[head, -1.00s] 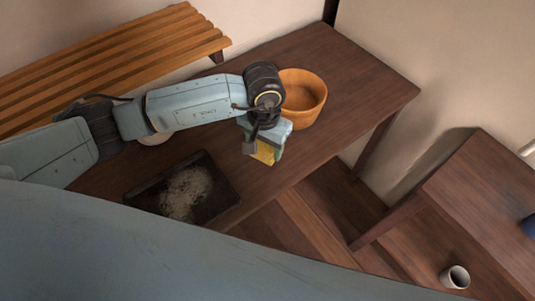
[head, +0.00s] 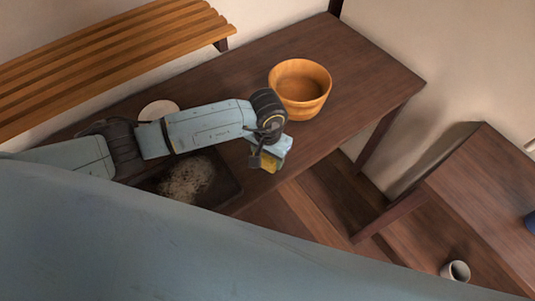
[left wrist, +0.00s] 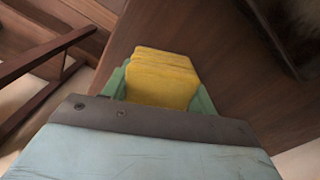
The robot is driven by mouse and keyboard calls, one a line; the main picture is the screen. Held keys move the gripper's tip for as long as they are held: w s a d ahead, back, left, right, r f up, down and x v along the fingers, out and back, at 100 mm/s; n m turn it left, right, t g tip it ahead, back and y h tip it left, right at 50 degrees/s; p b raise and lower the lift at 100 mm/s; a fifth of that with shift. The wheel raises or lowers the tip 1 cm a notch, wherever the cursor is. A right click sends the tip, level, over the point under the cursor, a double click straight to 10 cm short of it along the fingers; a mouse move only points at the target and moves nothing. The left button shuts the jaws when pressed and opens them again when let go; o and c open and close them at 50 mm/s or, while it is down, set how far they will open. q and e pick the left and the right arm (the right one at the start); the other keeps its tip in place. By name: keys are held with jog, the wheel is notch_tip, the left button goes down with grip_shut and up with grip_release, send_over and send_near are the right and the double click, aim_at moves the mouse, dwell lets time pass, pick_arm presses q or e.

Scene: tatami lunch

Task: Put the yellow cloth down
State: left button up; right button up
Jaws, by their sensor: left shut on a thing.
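The yellow cloth (head: 269,163) is a small folded stack in my left gripper (head: 268,160). In the left wrist view the cloth (left wrist: 162,78) sits between the green fingers, which are shut on it. The gripper is over the front edge area of the dark wooden table (head: 350,75). I cannot tell whether the cloth touches the table top. My right gripper is not in view.
An orange-brown wooden bowl (head: 300,90) stands behind the gripper. A dark tray (head: 225,190) with a pale stain lies to the left, partly hidden by my arm. A pale round plate (head: 158,109) lies behind my arm. A white cup (head: 456,271) stands at the lower right. The table's right end is clear.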

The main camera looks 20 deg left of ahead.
pick_arm(q)
jog(key=o, duration=1)
jog(key=shift+f, duration=0.15)
jog(key=shift+o, duration=0.2)
notch_tip(320, 180, up, 12)
jog(key=shift+r+p, duration=0.2)
jog(key=shift+p, duration=0.1)
